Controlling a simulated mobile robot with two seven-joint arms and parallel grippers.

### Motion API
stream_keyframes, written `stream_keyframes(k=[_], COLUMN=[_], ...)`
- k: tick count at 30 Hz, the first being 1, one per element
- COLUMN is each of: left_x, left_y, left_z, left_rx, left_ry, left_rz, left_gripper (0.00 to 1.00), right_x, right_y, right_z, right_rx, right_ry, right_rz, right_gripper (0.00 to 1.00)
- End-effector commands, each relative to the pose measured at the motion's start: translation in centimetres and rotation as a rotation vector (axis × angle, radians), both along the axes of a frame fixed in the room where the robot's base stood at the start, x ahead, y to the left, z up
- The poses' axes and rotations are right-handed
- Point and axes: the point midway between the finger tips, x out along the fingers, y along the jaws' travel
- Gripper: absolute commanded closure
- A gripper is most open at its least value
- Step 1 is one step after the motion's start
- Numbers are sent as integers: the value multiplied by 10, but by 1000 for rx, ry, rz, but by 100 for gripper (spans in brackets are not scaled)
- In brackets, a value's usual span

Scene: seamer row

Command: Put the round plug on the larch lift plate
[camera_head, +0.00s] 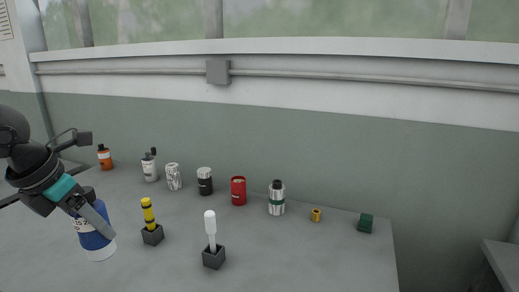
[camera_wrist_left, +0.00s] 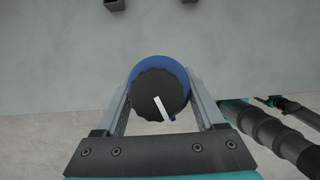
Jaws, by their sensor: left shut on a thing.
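My left gripper (camera_head: 97,219) is shut on a blue jar (camera_head: 96,245) with a white label, at the left front of the grey table (camera_head: 300,262). In the left wrist view the jar's ribbed black lid (camera_wrist_left: 157,88), with a white mark on it, sits between the two fingers. I cannot tell whether the jar touches the table. No thing in view is clearly a round plug or a larch lift plate. My right gripper is not in view.
Several cans and bottles, including a red can (camera_head: 238,191), line the back. A small yellow piece (camera_head: 316,215) and green block (camera_head: 365,223) are at right.

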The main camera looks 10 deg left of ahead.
Motion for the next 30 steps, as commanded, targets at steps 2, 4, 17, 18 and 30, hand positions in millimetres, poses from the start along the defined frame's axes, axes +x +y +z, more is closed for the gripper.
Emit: stream_keyframes(k=[2,4,17,18,30], left_x=[-1,-2,-9,-10,-23], left_y=[-7,-15,-66,-71,-116], left_z=[-6,-11,-40,-43,-63], left_rx=[0,-2,-3,-4,-2], left_ry=[1,2,-3,-1,-3], left_rz=[-72,-157,-730,-785,-1358], left_gripper=[93,93,93,93,93], right_x=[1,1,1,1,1], right_y=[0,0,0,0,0], right_z=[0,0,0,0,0], right_rx=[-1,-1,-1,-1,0], right_ry=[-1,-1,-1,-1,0], right_rz=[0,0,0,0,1], right_gripper=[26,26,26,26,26])
